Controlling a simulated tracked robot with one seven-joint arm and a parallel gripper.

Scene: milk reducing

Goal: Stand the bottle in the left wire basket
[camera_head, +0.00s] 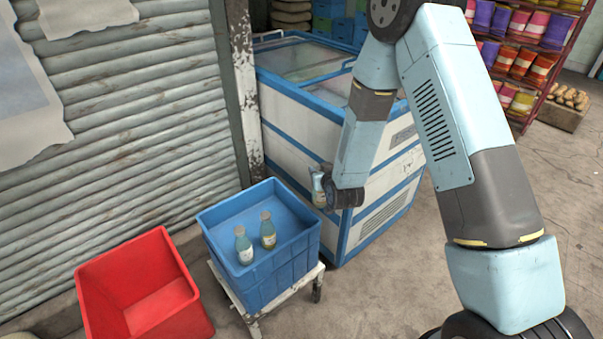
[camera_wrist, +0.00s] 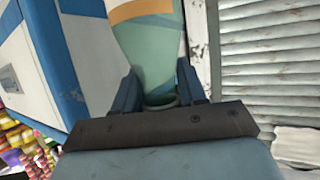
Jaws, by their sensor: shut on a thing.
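A pale teal bottle (camera_wrist: 150,50) with a white and orange band fills the top middle of the wrist view. My gripper (camera_wrist: 160,84) is shut on it, one finger on each side near its narrow end. In the head view my gripper (camera_head: 322,187) is beside the white and blue freezer, above and right of the blue crate. The held bottle shows there only as a small, partly hidden shape (camera_head: 317,180). I see no wire basket; the two containers at the left are a red crate (camera_head: 184,318) and a blue crate (camera_head: 277,268) with solid-looking walls.
Two similar bottles (camera_head: 243,246) (camera_head: 268,231) stand in the blue crate, which rests on a low white stand (camera_head: 254,324). The red crate looks empty. The freezer (camera_head: 300,125) stands close behind my gripper. A corrugated wall (camera_head: 140,110) is at the left. Shelves (camera_head: 525,50) stand far right.

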